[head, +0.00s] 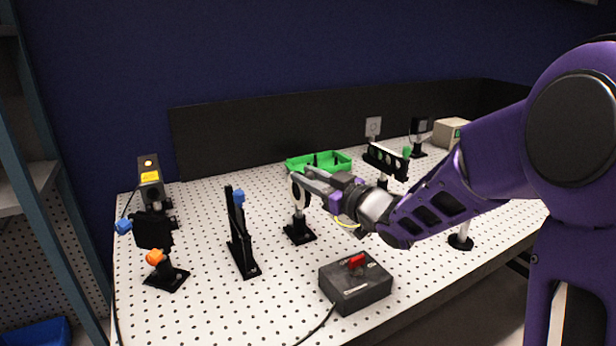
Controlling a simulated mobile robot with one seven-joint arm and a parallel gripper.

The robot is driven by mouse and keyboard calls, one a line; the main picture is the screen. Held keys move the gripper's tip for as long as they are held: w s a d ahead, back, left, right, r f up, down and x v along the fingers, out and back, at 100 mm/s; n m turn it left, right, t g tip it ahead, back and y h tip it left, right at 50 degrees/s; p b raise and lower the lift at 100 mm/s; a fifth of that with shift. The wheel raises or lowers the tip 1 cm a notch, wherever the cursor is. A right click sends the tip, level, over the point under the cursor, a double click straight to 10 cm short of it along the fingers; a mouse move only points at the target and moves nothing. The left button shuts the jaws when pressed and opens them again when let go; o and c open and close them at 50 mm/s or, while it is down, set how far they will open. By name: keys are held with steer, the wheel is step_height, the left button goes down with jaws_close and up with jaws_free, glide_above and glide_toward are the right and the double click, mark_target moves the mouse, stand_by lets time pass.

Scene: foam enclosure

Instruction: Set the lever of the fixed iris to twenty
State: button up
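The fixed iris (294,192) appears to be the dark and pale ring on a short post with a black base, left of the middle in the head view. My gripper (312,180) reaches in from the right, and its fingers overlap the upper part of the ring in the picture. I cannot tell whether they touch it. The iris lever and its scale are hidden or too small to make out. The finger gap is too small to read, so I cannot tell whether the gripper is open or shut.
A black box with a red switch (357,284) sits in front. A tall black mount with a blue knob (239,235) and a mount with blue and orange knobs (153,233) stand left. A green tray (343,162) and a lens holder (386,160) stand behind.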

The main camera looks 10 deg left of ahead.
jaws_close()
stand_by(1.0)
